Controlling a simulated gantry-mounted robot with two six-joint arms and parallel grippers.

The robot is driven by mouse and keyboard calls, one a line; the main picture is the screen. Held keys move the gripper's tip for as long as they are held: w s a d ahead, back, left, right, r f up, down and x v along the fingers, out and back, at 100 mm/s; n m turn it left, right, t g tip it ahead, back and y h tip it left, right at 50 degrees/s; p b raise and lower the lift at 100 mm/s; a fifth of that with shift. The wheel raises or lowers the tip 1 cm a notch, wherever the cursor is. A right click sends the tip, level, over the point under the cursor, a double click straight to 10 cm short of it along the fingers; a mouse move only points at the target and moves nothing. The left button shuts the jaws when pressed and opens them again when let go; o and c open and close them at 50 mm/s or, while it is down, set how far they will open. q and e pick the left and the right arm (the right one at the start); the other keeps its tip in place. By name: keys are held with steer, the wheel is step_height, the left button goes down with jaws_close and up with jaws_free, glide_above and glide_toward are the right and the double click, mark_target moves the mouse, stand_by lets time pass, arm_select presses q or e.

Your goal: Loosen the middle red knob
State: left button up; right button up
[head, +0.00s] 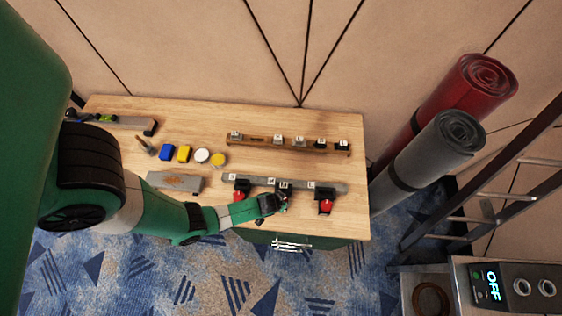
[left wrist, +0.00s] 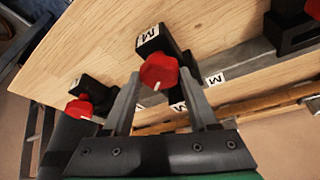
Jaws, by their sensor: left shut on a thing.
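The metal rail (head: 300,186) lies near the front of the wooden table and carries dark clamps with red knobs. The left red knob (head: 238,195) and the right red knob (head: 325,207) show in the head view. My left gripper (head: 281,203) is at the middle clamp and mostly hides its knob there. In the left wrist view the middle red knob (left wrist: 158,72), with a white mark on its face, sits between the fingers of my left gripper (left wrist: 160,85), which is shut on it. Other red knobs show at the left (left wrist: 78,109) and upper right (left wrist: 312,9). My right gripper is out of view.
A wooden rack (head: 275,143) with labelled dark pieces stands behind the rail. A grey block (head: 172,182), blue piece (head: 166,152), yellow piece (head: 184,153) and round tins (head: 202,156) lie left. Rolled mats (head: 435,150) and a ladder (head: 480,190) stand right of the table.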

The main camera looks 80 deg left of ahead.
arm_select(q)
steer(key=shift+n+y, duration=0.3)
steer(key=shift+n, duration=0.7)
steer(key=shift+n+g, duration=0.4)
steer(key=n, duration=0.1)
steer(key=n+g+p, duration=0.1)
steer(key=n, duration=0.1)
steer(key=shift+w+d+r+n, duration=0.1)
steer(key=shift+w+n, duration=0.05)
steer(key=shift+n, duration=0.15)
steer(key=shift+w+n+g+y+p, duration=0.15)
steer(key=shift+n+g, duration=0.3)
steer(key=shift+n, duration=0.45)
steer(key=shift+s+n+g+y+p, duration=0.2)
steer(key=shift+n+g, duration=0.25)
steer(key=shift+n, duration=0.45)
steer(key=o, duration=1.1)
